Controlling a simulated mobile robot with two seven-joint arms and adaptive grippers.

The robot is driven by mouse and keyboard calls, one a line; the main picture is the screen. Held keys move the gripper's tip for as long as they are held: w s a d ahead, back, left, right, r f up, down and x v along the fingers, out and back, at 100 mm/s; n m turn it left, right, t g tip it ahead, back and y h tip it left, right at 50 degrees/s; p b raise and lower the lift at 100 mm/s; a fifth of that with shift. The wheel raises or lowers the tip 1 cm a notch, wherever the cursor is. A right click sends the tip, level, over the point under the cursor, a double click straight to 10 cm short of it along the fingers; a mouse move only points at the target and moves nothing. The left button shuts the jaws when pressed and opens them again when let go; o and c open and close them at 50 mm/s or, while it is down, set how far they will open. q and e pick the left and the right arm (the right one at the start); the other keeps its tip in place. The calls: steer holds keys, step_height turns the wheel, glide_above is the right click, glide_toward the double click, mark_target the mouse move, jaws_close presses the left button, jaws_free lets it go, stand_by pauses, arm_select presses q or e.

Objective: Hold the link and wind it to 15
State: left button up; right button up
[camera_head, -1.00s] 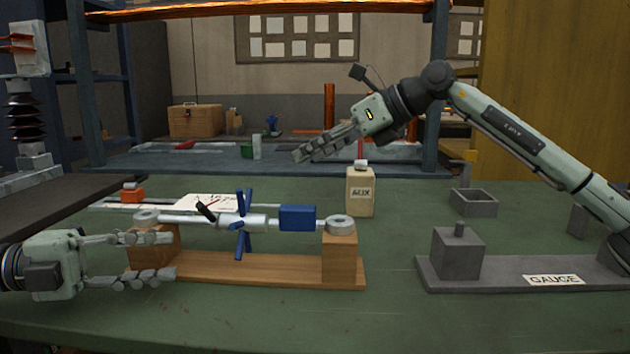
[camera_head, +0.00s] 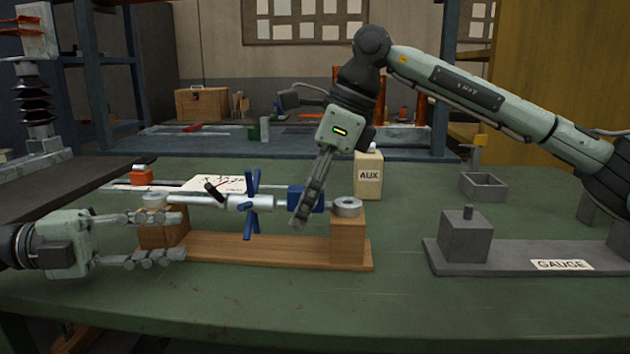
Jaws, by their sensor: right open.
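The link is a silver rod with a grey barrel (camera_head: 252,203), a blue cross-shaped handle (camera_head: 251,225) and a blue block (camera_head: 296,197). It lies level across a wooden stand (camera_head: 250,250), with a ring at each end over the posts. My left gripper (camera_head: 182,238) is open beside the left wooden post, its fingers apart and one above the other. No hold on the link shows. My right gripper (camera_head: 297,222) points down in front of the blue block, hiding part of it. It is open, and its fingers overlap in this view, so touching cannot be told.
A grey GAUGE base (camera_head: 520,255) with a block and peg is at the right. An open grey tray (camera_head: 484,187) lies behind it. A small pointer and a white sheet (camera_head: 225,184) are behind the link.

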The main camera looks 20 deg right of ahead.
steer(key=shift+a+f, duration=0.15)
steer(key=shift+f, duration=0.35)
steer(key=shift+c, duration=0.3)
jaws_close()
